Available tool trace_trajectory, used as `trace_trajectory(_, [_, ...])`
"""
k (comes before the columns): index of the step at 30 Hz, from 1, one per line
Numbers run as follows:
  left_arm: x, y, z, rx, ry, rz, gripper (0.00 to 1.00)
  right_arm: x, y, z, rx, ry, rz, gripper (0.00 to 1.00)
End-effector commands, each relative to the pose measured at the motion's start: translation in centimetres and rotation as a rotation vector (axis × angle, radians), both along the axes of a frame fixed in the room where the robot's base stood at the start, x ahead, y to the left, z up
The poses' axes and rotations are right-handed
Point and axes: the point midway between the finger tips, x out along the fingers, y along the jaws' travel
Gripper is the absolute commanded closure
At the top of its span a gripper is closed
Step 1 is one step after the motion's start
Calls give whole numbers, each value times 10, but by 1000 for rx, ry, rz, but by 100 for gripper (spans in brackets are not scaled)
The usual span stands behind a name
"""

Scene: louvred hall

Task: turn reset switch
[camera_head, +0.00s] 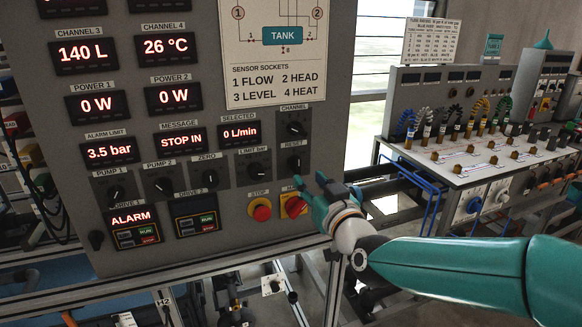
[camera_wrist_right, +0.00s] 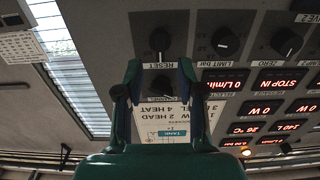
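The reset switch (camera_head: 294,164) is a black rotary knob under a RESET label, at the right side of the grey control panel (camera_head: 215,85). It also shows upside down in the right wrist view (camera_wrist_right: 158,46), just beyond the fingertips. My right gripper (camera_head: 312,189) is in front of the panel's lower right edge, below and right of the knob. In the right wrist view my right gripper (camera_wrist_right: 160,66) is open and empty, its two fingers apart with the RESET label between their tips. I cannot tell the exact gap to the panel. My left gripper is not in view.
The channel knob (camera_head: 296,128) is just above the reset switch. The limit knob (camera_head: 255,171) is to its left. A red stop button (camera_head: 260,209) and a red main switch (camera_head: 295,206) are below. A bench with coloured cables (camera_head: 470,160) stands at right.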

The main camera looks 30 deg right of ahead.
Motion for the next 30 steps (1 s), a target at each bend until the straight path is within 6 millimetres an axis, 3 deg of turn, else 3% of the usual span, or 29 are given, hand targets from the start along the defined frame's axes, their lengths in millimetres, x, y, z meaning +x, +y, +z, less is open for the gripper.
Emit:
trace_trajectory(13, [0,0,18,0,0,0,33,63,-14,2,-1,2,2,61])
trace_trajectory(30, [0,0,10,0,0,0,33,69,-15,0,0,0,3,61])
